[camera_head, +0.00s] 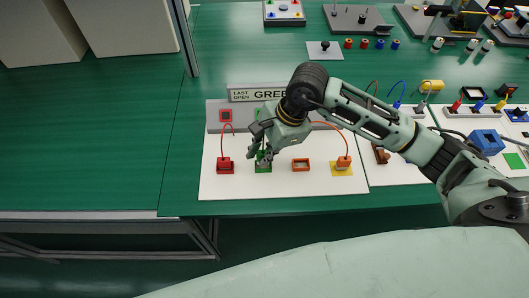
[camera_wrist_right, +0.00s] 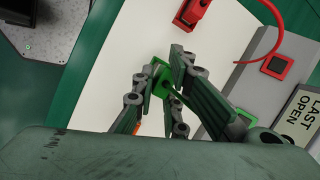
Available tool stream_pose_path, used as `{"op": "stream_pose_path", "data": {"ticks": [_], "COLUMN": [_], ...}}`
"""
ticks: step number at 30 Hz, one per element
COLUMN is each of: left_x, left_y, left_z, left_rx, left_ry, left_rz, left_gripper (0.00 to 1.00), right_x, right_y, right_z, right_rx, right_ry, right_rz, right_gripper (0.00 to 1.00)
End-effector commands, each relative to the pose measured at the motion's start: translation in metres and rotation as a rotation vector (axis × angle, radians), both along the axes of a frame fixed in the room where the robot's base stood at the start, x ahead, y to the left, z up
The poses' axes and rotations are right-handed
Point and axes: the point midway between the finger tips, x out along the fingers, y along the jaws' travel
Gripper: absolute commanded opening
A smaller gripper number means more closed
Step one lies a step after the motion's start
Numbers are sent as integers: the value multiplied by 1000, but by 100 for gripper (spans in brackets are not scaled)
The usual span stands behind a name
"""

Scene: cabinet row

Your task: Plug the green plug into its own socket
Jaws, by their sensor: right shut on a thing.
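My right gripper (camera_head: 264,155) points down at the front of the white board and is shut on the green plug, which its fingers mostly hide. A green square (camera_head: 263,169) shows below the fingertips. In the right wrist view, the fingers (camera_wrist_right: 159,78) stand on both sides of a green piece (camera_wrist_right: 158,72) with a dark middle. Whether plug and square touch is unclear. A green-edged socket (camera_head: 258,113) on the grey panel behind is partly covered by my arm; a bit of green also shows in the wrist view (camera_wrist_right: 246,115). My left gripper is not in view.
A red plug (camera_head: 225,166) with a red cord stands left of my gripper. An orange-brown empty frame (camera_head: 301,165) and an orange plug (camera_head: 343,162) on a yellow square are to the right. A grey panel (camera_head: 214,128) and a sign (camera_head: 241,94) stand behind. The table at left is clear.

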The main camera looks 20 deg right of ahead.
Motion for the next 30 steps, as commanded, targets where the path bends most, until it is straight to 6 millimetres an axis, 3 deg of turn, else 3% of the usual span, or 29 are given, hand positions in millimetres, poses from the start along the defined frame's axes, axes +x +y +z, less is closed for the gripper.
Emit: {"op": "stream_pose_path", "data": {"ticks": [30], "left_x": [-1], "left_y": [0], "left_z": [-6], "left_rx": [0], "left_ry": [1], "left_rz": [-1], "left_gripper": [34], "right_x": [0], "right_y": [0], "right_z": [0], "right_rx": [0], "right_ry": [0], "right_rz": [1], "right_gripper": [0]}}
